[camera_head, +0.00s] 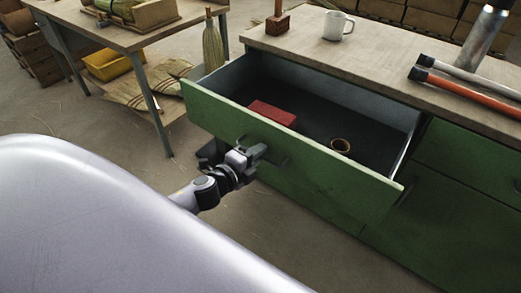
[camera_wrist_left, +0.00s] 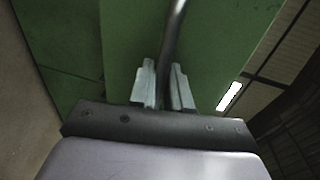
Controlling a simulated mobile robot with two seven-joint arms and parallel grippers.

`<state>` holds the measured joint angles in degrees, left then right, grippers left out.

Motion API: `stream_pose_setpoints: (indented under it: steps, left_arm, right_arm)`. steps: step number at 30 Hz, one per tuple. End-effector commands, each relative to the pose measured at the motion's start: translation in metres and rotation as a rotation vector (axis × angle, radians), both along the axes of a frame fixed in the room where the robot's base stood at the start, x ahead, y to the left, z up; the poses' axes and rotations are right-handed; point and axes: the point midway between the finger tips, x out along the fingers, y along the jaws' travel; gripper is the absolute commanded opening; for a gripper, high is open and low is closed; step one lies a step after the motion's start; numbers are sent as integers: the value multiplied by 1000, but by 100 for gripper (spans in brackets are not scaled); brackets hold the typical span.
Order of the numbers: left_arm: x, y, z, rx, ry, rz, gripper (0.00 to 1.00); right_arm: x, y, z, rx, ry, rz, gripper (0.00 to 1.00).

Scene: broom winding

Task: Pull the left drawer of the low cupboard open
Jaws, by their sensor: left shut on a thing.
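The low cupboard is green with a wooden top (camera_head: 370,62). Its left drawer (camera_head: 320,184) is pulled well out, and its inside shows. In the head view my left gripper (camera_head: 262,155) is at the drawer's front, at the handle. In the left wrist view my left gripper (camera_wrist_left: 165,88) has its two fingers on either side of the dark, curved handle (camera_wrist_left: 177,22), shut on it. The green drawer front (camera_wrist_left: 125,35) lies behind the handle. My right gripper is in neither view.
A red block (camera_head: 272,112) and a ring (camera_head: 341,146) lie in the drawer. A white mug (camera_head: 338,26) and an orange-red tube (camera_head: 475,88) are on the top. A workbench (camera_head: 130,38) stands at the left. Open floor (camera_head: 75,120) lies left of the drawer.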

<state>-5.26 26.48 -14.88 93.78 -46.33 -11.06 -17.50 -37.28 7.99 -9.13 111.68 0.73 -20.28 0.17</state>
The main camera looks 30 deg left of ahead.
Motion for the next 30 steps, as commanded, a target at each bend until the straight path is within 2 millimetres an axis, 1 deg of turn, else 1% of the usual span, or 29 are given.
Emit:
stream_pose_setpoints:
  steps: [6, 18, 19, 20, 30]
  left_arm:
    - [-6, 1, 0, 1, 0, 3, 0]
    - [-6, 2, 0, 2, 0, 3, 0]
    - [-6, 2, 0, 2, 0, 3, 27]
    - [-6, 1, 0, 1, 0, 2, 30]
    - [-9, 1, 0, 0, 0, 1, 30]
  right_arm:
    - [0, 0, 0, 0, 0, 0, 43]
    - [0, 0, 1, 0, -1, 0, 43]
    - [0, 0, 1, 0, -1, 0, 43]
    - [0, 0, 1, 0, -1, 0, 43]
    - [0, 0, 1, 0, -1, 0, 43]
